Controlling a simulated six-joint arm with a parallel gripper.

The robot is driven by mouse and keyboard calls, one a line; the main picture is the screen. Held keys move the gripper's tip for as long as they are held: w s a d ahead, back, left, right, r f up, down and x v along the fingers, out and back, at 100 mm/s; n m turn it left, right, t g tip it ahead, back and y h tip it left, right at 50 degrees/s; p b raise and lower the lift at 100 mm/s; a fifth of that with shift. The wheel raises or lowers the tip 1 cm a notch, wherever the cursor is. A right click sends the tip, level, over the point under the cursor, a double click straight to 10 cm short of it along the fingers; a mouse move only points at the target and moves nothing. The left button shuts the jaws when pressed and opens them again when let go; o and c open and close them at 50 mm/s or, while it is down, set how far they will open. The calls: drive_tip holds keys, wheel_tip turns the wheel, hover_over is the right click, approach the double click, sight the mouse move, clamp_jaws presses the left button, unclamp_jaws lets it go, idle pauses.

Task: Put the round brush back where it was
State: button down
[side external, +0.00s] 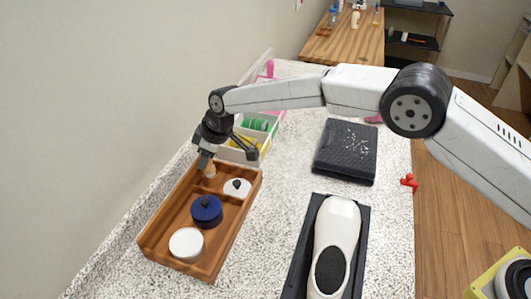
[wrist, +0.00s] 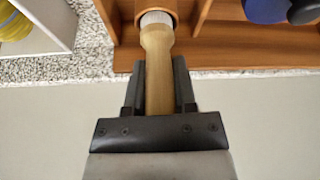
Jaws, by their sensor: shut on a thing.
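My gripper (side external: 206,158) is shut on the round brush (side external: 210,171) at the back end of the wooden tray (side external: 152,246). In the wrist view my gripper (wrist: 158,82) has a finger on each side of the brush's pale wooden handle (wrist: 157,62). The brush's short white bristles (wrist: 156,18) point toward a tray compartment (wrist: 128,48). I cannot tell whether the bristles touch the tray floor. The tray also holds a white-lidded jar with a dark knob (side external: 237,187), a dark blue pot (side external: 206,211) and a white round lid (side external: 186,243).
A white bin (side external: 240,155) with green and yellow things stands just behind the tray. A white device (side external: 336,225) sits on a dark tray in front. The wall is close on the left.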

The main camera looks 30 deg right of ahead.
drive_tip(key=shift+f, duration=0.6)
drive_tip(key=shift+c, duration=2.1)
unclamp_jaws()
drive_tip(key=shift+r, duration=0.75)
drive_tip(key=v, duration=1.1)
drive_tip(key=shift+r, duration=0.35)
drive_tip(key=shift+d, duration=0.15)
